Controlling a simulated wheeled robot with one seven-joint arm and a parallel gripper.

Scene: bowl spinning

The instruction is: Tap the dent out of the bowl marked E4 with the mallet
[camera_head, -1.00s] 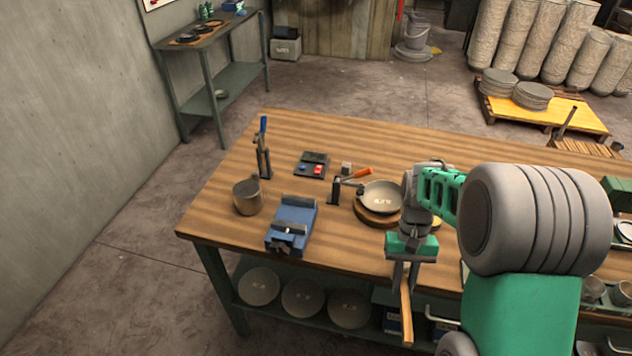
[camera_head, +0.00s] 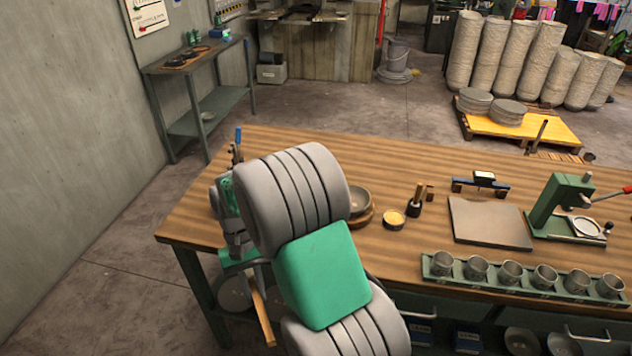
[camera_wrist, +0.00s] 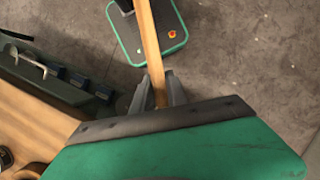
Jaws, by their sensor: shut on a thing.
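My gripper (camera_head: 256,285) hangs low at the table's front left edge, below my raised arm. It is shut on a wooden handle (camera_head: 264,318), which I take for the mallet's; it also shows between the fingers in the wrist view (camera_wrist: 150,45). The mallet's head is not visible in either view.
The wooden table (camera_head: 420,262) also holds a yellow-topped tin (camera_head: 394,219), a dark stand with a wooden handle (camera_head: 415,203), a grey slab (camera_head: 488,222), a green press (camera_head: 560,205) and a tray of cups (camera_head: 520,286). My arm hides much of the table's left part.

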